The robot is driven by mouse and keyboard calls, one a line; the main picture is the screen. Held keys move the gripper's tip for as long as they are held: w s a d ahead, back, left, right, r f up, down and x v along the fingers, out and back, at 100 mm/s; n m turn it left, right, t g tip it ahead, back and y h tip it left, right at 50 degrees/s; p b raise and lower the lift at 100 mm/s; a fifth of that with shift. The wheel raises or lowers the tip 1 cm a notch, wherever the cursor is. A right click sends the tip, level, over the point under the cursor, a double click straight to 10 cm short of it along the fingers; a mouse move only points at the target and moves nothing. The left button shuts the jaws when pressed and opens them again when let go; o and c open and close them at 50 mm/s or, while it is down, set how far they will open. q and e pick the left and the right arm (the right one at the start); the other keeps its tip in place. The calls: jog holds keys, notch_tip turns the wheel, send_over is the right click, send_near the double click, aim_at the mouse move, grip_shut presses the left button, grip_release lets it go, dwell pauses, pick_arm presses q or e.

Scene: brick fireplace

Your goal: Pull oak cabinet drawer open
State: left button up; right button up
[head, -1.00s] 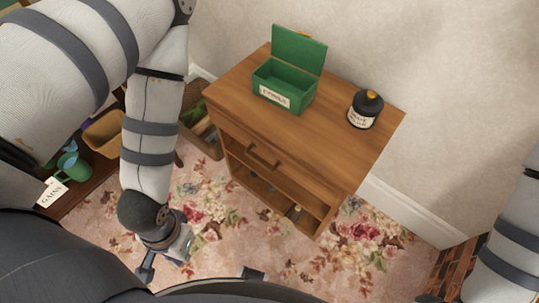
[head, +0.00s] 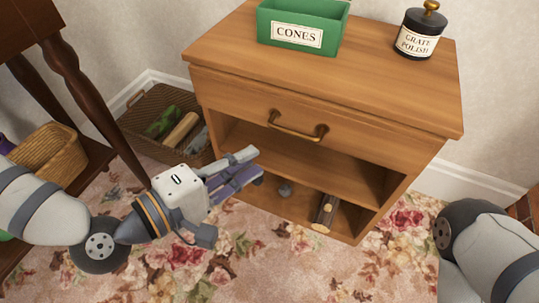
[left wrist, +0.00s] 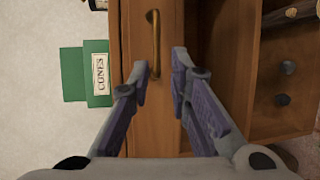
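The oak cabinet (head: 330,85) stands against the wall, with its drawer (head: 357,135) shut at the top of its front. The brass bar handle (head: 297,128) is in the middle of the drawer front. My left gripper (head: 252,164) is in front of the cabinet, to the left of the handle and lower in the head view. In the left wrist view the handle (left wrist: 153,42) lies ahead of the two open fingers (left wrist: 158,68), between their lines, and nothing is held. Only part of my right arm shows, at the lower right of the head view; its gripper is out of view.
A green box marked CONES (head: 297,36) and a black grate polish jar (head: 420,38) stand on the cabinet top. A log (head: 325,212) lies in the open shelf below. A wicker basket (head: 150,108) stands left of the cabinet, near a dark table leg (head: 85,75).

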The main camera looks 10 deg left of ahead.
aim_at(291, 135)
pick_arm(q)
jog(key=b+x, duration=0.2)
jog(key=x, duration=0.9)
jog(key=shift+w+d, duration=0.25)
jog(key=shift+w, duration=0.05)
jog(key=shift+w+d+b, duration=0.2)
jog(key=shift+w+b, duration=0.05)
jog(key=shift+b, duration=0.05)
jog(key=shift+r, duration=0.1)
grip_shut()
